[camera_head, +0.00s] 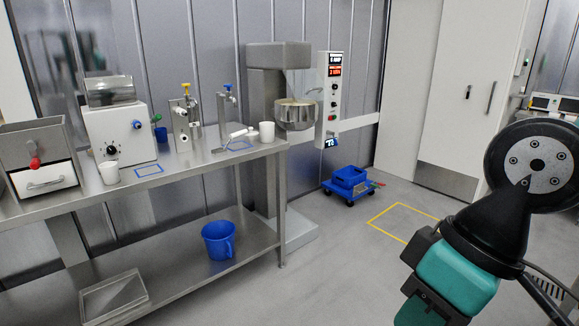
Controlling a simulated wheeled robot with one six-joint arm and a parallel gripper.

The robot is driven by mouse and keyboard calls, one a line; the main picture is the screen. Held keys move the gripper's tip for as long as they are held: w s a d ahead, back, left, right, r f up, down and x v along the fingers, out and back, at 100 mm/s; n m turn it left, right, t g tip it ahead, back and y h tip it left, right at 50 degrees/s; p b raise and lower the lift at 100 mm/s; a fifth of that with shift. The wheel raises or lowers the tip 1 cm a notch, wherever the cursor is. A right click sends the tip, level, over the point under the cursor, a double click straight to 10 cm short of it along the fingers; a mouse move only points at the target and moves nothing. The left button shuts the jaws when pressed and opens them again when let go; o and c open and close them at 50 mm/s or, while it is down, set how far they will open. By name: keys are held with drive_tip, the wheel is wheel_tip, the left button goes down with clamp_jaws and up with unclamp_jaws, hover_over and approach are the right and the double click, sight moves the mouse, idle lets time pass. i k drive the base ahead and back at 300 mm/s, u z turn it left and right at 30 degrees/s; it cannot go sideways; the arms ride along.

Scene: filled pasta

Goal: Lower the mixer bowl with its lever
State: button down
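The mixer (264,90) is a tall grey machine standing on the floor behind the right end of the steel table. Its round metal mixer bowl (297,116) hangs under the overhanging head, with a gap above it and a pale filling at its top. A thin light part (314,91) sticks out at the bowl's right; I cannot tell whether it is the lever. My arm fills the lower right, well apart from the mixer and nearer the camera. My gripper is not in view.
A control panel (334,90) stands right of the bowl. A blue crate on a dolly (349,184) sits on the floor below it, near a yellow floor outline (402,207). The steel table (190,176) holds several machines and cups. Open floor lies between table and arm.

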sight(331, 133)
drive_tip(key=z, duration=0.3)
drive_tip(key=i, duration=2.75)
drive_tip(key=z, duration=0.3)
drive_tip(key=i, duration=1.1)
drive_tip(key=u, duration=0.05)
